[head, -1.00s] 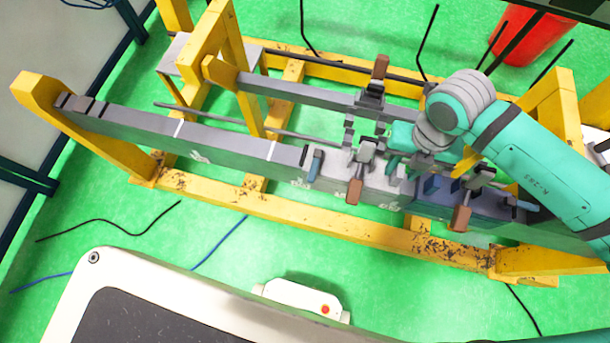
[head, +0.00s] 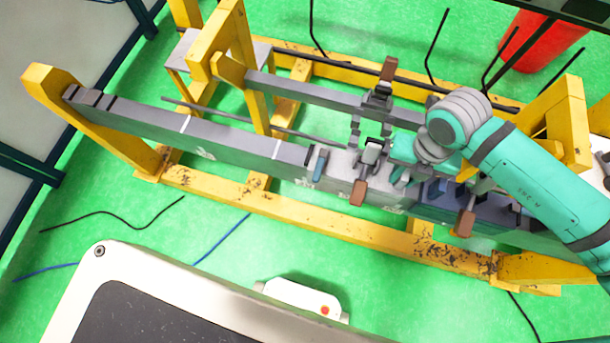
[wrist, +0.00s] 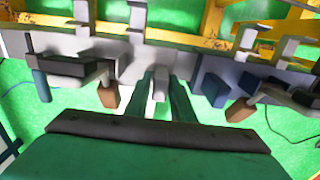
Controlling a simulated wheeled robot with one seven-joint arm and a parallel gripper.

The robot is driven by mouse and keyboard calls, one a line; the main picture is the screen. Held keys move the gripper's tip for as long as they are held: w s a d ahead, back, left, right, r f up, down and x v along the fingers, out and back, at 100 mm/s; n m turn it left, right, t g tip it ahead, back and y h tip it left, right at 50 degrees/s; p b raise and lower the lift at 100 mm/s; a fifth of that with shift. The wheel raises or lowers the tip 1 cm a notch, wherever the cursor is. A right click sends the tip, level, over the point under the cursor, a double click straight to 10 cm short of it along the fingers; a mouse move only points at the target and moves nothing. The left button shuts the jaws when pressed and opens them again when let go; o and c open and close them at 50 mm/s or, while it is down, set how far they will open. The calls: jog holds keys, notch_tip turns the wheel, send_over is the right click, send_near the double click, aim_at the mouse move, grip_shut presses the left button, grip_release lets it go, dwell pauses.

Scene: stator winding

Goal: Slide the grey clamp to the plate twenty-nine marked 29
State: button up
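My gripper (wrist: 160,90) reaches down to the near grey beam (head: 240,145), its two green fingers on either side of a narrow grey handle (wrist: 160,82). This looks like the grey clamp. I cannot tell whether the fingers press on it. In the head view my gripper (head: 400,174) covers most of that clamp, between a brown-handled clamp (head: 358,192) on the left and another brown-handled clamp (head: 466,222) on the right. The plates show pale markings on the beam's front face, too blurred to read, so I cannot pick out plate 29.
A blue-handled clamp (head: 319,162) stands farther left on the beam. Left of it the beam top is clear. A far beam (head: 300,90) carries another brown-handled clamp (head: 388,70). A yellow frame (head: 300,220) surrounds both beams.

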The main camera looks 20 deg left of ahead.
aim_at(365, 168)
jog(key=shift+w+a, duration=0.2)
jog(key=shift+a, duration=1.8)
jog(key=shift+s+a, duration=0.2)
jog(key=shift+a, duration=0.3)
jog(key=shift+s+a, duration=0.1)
jog(key=shift+a, duration=4.4)
jog(key=shift+s+a, duration=0.1)
jog(key=shift+a, duration=0.35)
jog(key=shift+d, duration=0.4)
